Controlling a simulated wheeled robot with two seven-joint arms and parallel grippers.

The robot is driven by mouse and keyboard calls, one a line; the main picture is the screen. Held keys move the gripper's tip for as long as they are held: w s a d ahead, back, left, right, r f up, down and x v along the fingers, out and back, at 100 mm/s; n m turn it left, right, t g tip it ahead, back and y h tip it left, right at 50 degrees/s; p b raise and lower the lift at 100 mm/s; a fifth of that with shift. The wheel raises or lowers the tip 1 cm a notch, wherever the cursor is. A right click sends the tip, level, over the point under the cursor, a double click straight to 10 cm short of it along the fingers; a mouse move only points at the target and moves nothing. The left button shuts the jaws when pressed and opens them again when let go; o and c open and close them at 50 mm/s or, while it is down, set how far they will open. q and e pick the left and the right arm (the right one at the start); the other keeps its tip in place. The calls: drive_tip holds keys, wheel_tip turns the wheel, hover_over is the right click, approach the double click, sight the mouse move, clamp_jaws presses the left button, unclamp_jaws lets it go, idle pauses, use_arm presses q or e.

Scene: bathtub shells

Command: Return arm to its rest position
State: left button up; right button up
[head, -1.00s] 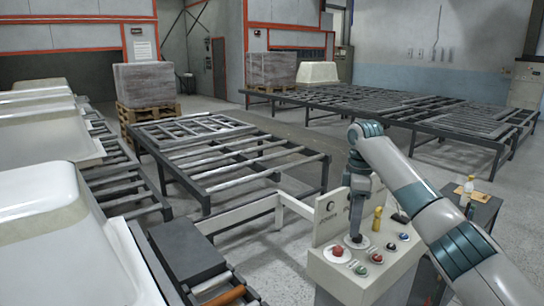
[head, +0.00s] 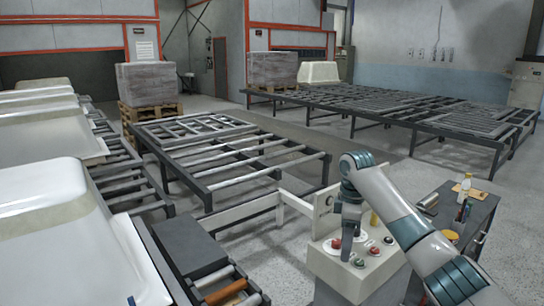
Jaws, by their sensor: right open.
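My right arm comes in from the right edge, bent over the control box (head: 345,278). Its wrist points down and my right gripper (head: 346,254) is low over the left part of the box's top, in front of its upright back panel. The gripper is open. The fingers are small and partly merge with the controls, so I cannot tell whether they touch a control. A red button (head: 336,243) is just left of the gripper, and other coloured buttons are to the right. My left gripper is not in view.
A dark side table (head: 478,212) with bottles stands right of the box, partly behind my arm. White tub shells (head: 55,215) line the left on a roller conveyor. An empty roller frame (head: 240,165) stands behind the box.

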drive_tip(key=s+a+f+m, duration=0.1)
drive_tip(key=s+a+f, duration=0.25)
drive_tip(key=f, duration=0.45)
drive_tip(key=s+a+f, duration=0.2)
drive_tip(key=s+f, duration=0.3)
drive_tip(key=f, duration=0.4)
drive_tip(key=s+a+f+m+t+y, duration=0.15)
drive_tip(key=s+f+m, duration=0.25)
drive_tip(key=s+f, duration=0.85)
drive_tip(key=s+d+r+m+t+h, duration=0.1)
drive_tip(key=s+d+m, duration=0.35)
drive_tip(key=s, duration=1.05)
drive_tip(key=s+d+m+t+h, duration=0.1)
drive_tip(key=s+d+m, duration=0.35)
drive_tip(key=s, duration=1.05)
wheel_tip(320, 180, down, 28)
drive_tip(key=s+n+g, duration=0.1)
drive_tip(key=g, duration=0.1)
drive_tip(key=s+d+f, duration=0.3)
drive_tip(key=s+f, duration=1.5)
drive_tip(key=shift+g+b, duration=0.3)
drive_tip(key=shift+g, duration=0.05)
